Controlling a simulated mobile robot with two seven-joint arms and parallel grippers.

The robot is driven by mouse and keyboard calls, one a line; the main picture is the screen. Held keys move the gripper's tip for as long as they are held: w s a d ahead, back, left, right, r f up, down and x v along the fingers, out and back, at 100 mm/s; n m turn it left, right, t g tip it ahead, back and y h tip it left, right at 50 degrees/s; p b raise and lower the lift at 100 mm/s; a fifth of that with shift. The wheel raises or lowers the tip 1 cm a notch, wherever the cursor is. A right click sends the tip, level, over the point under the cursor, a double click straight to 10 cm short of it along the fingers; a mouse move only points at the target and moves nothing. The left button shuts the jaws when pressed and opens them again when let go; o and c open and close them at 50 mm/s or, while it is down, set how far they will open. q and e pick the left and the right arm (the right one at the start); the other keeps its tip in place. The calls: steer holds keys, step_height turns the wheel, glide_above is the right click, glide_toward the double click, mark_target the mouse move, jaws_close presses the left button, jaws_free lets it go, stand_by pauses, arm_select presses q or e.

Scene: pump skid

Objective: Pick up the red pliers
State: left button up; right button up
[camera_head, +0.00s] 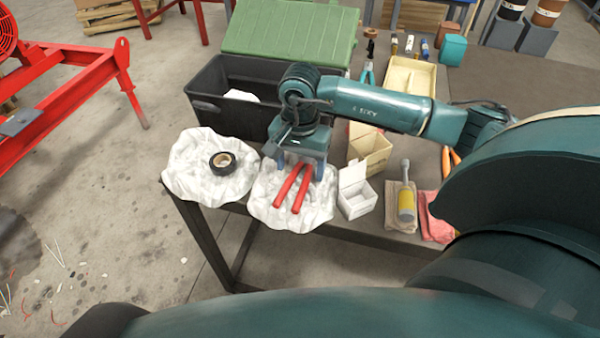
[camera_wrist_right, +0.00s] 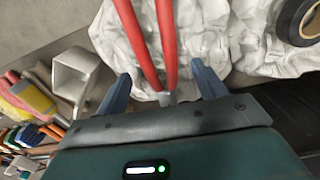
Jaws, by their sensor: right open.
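The red pliers (camera_head: 299,190) lie on a crumpled white cloth (camera_head: 265,213) at the near edge of the workbench, handles pointing toward me. In the right wrist view the two red handles (camera_wrist_right: 169,45) run up from between the fingers, with a grey metal part at their lower end. My right gripper (camera_head: 300,174) is right over the far end of the pliers, its fingers (camera_wrist_right: 163,88) open, one on each side, with a gap to each. The pliers' head is mostly hidden by the gripper. My left gripper is not in view.
Left of the pliers, a black tape roll (camera_head: 222,163) lies on another white cloth (camera_head: 190,180). A small white box (camera_head: 356,191) stands close on the right. A black crate (camera_head: 207,92) with a green lid (camera_head: 290,30) is behind.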

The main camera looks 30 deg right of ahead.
steer(key=shift+f, duration=0.75)
steer(key=shift+c, duration=0.3)
steer(key=c, duration=0.9)
